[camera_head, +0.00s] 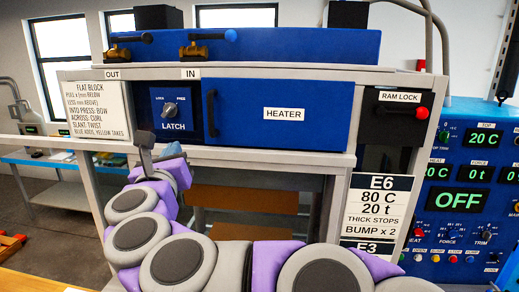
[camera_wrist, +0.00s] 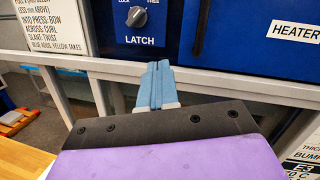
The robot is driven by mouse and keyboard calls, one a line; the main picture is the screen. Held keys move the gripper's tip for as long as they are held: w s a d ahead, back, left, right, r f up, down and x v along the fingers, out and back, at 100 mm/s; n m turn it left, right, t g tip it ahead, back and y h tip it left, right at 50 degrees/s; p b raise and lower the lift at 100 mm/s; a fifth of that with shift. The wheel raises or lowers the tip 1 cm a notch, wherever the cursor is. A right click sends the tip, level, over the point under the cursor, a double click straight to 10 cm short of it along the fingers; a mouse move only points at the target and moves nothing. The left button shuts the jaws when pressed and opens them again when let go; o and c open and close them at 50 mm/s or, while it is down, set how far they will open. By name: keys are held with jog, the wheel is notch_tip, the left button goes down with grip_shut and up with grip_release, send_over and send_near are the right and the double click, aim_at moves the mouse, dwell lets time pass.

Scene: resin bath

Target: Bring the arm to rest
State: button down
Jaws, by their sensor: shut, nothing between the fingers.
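My arm is folded up in front of the blue press cabinet in the head view, with its end raised at the left of the cabinet. In the wrist view my gripper (camera_wrist: 158,70) has its two light-blue fingers shut together with nothing between them. The fingers point toward the cabinet front below the latch knob (camera_wrist: 140,17). I cannot tell whether they touch the frame. In the head view my fingers are hard to make out.
The blue heater door (camera_head: 278,115) has a dark handle at its left. The ram lock (camera_head: 423,112) and control panel (camera_head: 470,180) are at the right, and the instruction sign (camera_head: 98,108) is at the left. A wooden surface (camera_head: 35,282) is at the lower left.

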jog(key=s+d+f+n+g+y+b, duration=0.1)
jog(key=s+d+n+g+y+b, duration=0.15)
jog(key=n+y, duration=0.45)
jog(key=s+d+f+n+g+y+b, duration=0.1)
jog(key=s+f+n+g+y+b, duration=0.2)
jog(key=n, duration=0.8)
jog(key=s+d+f+n+g+h+b, duration=0.1)
jog(key=s+d+f+n+g, duration=0.2)
jog(key=f, duration=0.4)
jog(key=s+d+f+n+g+h+b, duration=0.15)
jog(key=f+n, duration=0.25)
jog(key=f, duration=0.4)
jog(key=s+d+f+n+g+h, duration=0.2)
jog(key=s+f+n, duration=0.2)
jog(key=f, duration=0.3)
jog(key=s+d+f+n+g+h+b, duration=0.1)
jog(key=s+d+f+g+h, duration=0.15)
jog(key=s+d+f, duration=0.4)
jog(key=s+d+f+n+g+h+b, duration=0.1)
jog(key=s+d+f+n+g+h, duration=0.15)
jog(key=d+f, duration=0.65)
jog(key=s+d+f+g+h+b, duration=0.1)
jog(key=s+d+f+g+h, duration=0.2)
jog(key=s+d, duration=0.6)
jog(key=shift+s+d+f+g+b, duration=0.4)
jog(key=shift+s+f+g, duration=0.1)
jog(key=shift+s, duration=0.9)
